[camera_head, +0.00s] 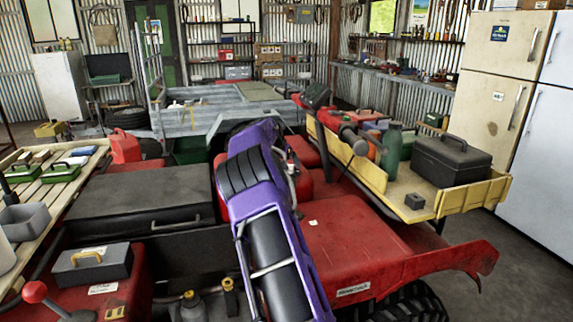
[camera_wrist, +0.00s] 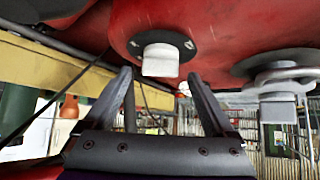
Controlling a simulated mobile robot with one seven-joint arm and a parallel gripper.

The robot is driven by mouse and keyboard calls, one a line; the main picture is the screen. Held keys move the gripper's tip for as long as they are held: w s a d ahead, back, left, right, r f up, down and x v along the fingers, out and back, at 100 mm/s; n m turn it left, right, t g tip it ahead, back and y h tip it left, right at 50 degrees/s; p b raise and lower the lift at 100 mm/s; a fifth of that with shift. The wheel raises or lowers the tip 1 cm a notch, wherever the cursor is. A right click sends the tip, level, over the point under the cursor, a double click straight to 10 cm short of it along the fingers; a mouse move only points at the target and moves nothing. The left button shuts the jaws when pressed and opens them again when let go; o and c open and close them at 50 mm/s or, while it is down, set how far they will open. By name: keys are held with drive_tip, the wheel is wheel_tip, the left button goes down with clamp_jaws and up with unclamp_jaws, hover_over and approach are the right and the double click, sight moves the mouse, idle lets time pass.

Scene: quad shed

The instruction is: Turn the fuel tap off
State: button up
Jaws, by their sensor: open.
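In the wrist view, a white stubby cylinder on a round black disc (camera_wrist: 161,60) sits on a red body panel (camera_wrist: 220,25). To its right is a second round fitting (camera_wrist: 285,82) with a flat grey lever-like piece and a grey block below. I cannot tell for certain which of the two is the fuel tap, or its setting. My gripper (camera_wrist: 160,82) is open and empty. Its fingers lie either side of the white cylinder in the picture; no contact is visible. The head view shows the red quad (camera_head: 355,245), but my purple arm hides the fittings and gripper.
A yellow-edged wooden tray (camera_head: 480,197) at right holds a black toolbox (camera_head: 451,163) and a green bottle (camera_head: 392,147). A slatted bench (camera_head: 40,215) stands at left. Dark cables hang near the gripper in the wrist view. Floor shows at lower right.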

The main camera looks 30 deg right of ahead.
drive_tip(key=shift+w+d+f, duration=0.25)
drive_tip(key=shift+d+f, duration=0.1)
drive_tip(key=shift+f, duration=0.15)
drive_tip(key=c, duration=1.4)
drive_tip(key=shift+n, duration=0.3)
drive_tip(key=n, duration=0.1)
drive_tip(key=n+t+y, duration=0.2)
drive_tip(key=shift+s+d+r, duration=0.1)
drive_tip(key=shift+s+d, duration=0.1)
drive_tip(key=shift+d, duration=0.05)
drive_tip(key=shift+d+n+t+y, duration=0.1)
drive_tip(key=shift+n+t+y, duration=0.4)
drive_tip(key=shift+n+y, duration=1.05)
drive_tip(key=shift+n, duration=0.45)
